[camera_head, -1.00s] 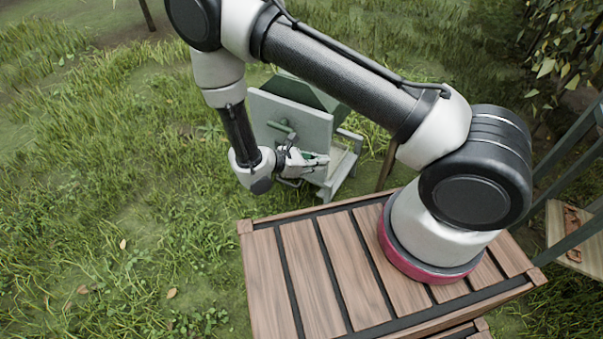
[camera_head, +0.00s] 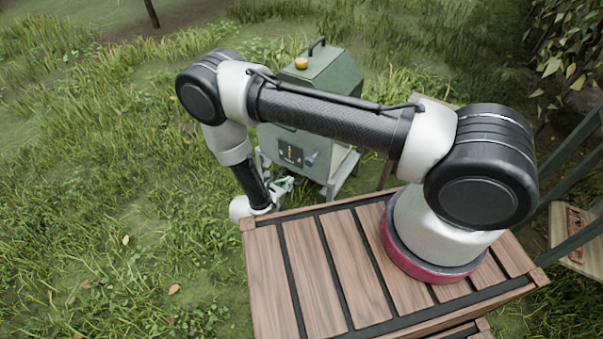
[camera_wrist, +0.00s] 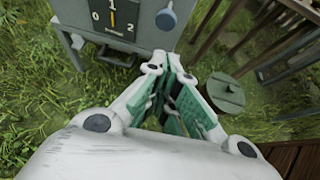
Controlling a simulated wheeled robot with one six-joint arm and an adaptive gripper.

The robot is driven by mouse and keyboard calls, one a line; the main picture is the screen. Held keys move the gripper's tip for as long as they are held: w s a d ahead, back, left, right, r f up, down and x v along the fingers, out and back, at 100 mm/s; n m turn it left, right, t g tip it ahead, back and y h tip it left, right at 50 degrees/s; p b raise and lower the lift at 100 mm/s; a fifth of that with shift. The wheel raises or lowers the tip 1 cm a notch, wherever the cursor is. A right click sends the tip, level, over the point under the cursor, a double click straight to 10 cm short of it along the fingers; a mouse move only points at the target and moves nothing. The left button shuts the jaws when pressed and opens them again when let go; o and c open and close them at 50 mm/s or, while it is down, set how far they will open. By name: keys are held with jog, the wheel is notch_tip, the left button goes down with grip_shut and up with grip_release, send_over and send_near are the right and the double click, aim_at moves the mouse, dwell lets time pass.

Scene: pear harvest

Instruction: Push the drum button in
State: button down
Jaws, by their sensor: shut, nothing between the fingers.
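A green machine (camera_head: 335,85) stands on the grass beyond the wooden deck. Its grey front panel (camera_wrist: 125,30) carries a dial marked 0, 1 and 2 (camera_wrist: 112,14). A round blue button (camera_wrist: 165,19) sits on the panel right of the dial; in the head view it is small (camera_head: 310,160). No label shows to name it as the drum button. My gripper (camera_wrist: 166,68) is shut and empty, its fingertips nearly together. In the wrist view they lie below the blue button, apart from it. In the head view my gripper (camera_head: 284,186) is low before the machine.
An orange knob (camera_head: 301,63) and a dark handle (camera_head: 317,44) are on the machine's top. A round green lid-like thing (camera_wrist: 225,93) is right of my gripper. The wooden deck (camera_head: 325,275) lies near, with rails at the right. Open grass is at the left.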

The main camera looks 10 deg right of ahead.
aim_at(309, 164)
jog(key=r+x, duration=0.1)
jog(key=x, duration=1.2)
jog(key=shift+w+d+r, duration=0.3)
jog(key=shift+w+d, duration=0.15)
jog(key=shift+w, duration=0.1)
jog(key=shift+w+d, duration=1.25)
